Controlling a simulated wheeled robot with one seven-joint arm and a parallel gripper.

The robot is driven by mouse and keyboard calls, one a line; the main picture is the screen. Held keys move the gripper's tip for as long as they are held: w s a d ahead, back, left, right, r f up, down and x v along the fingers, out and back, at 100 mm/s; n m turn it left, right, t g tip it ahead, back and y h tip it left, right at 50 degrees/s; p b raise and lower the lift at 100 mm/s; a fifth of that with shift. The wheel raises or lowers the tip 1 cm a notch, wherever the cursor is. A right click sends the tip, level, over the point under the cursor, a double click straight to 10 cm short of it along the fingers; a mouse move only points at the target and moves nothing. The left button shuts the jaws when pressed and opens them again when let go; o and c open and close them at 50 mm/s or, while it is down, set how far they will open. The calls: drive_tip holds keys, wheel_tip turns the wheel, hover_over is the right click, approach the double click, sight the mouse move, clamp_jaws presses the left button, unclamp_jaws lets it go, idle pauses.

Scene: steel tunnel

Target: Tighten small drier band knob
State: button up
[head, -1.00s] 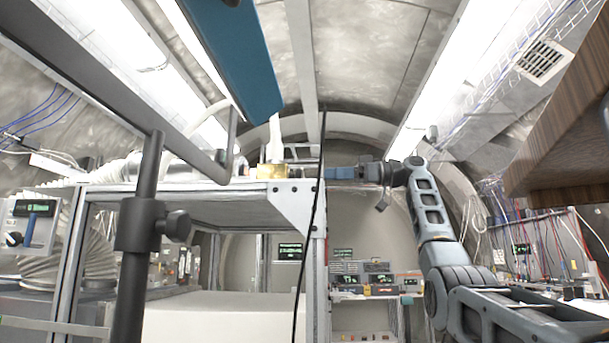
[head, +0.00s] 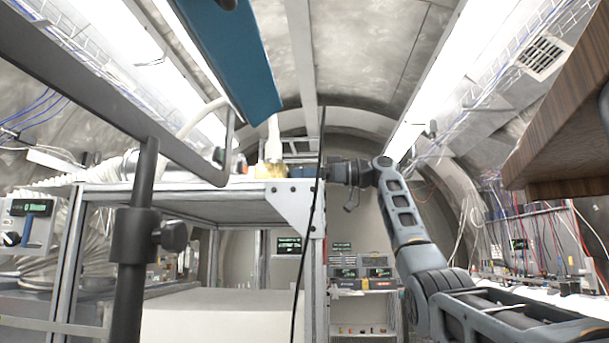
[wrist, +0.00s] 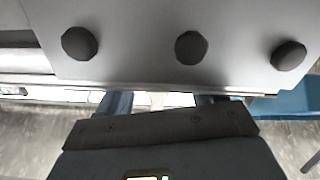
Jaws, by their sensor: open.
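I cannot single out the small drier band knob with certainty. A small dark and orange-red part (head: 241,165) sits on the frame's top, left of a brass-coloured block (head: 270,171) with a white tube rising from it. My gripper (head: 296,171) reaches in from the right at shelf-top height, close to the block; a post and cable partly cover it. In the wrist view its two blue fingers (wrist: 160,100) stand apart, partly hidden behind a grey plate (wrist: 140,62). I see nothing held between them. Whether the fingers touch the block is unclear.
The grey plate carries three dark round bolt heads (wrist: 191,47) just above my fingers. A metal frame (head: 180,192) supports the shelf. A dark stand with a clamp knob (head: 172,236) is in front at left. A wooden board (head: 565,140) overhangs at right.

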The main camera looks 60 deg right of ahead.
drive_tip(key=c, duration=1.1)
drive_tip(key=shift+o, duration=0.2)
drive_tip(key=m, duration=0.5)
drive_tip(key=shift+m, duration=0.3)
drive_tip(key=o, duration=1.1)
drive_tip(key=shift+c, duration=0.2)
drive_tip(key=shift+s+d, duration=0.1)
drive_tip(key=b+v, duration=0.2)
drive_tip(key=v, duration=0.5)
drive_tip(key=shift+s, duration=0.3)
drive_tip(key=shift+d, duration=0.1)
drive_tip(key=shift+c, duration=0.4)
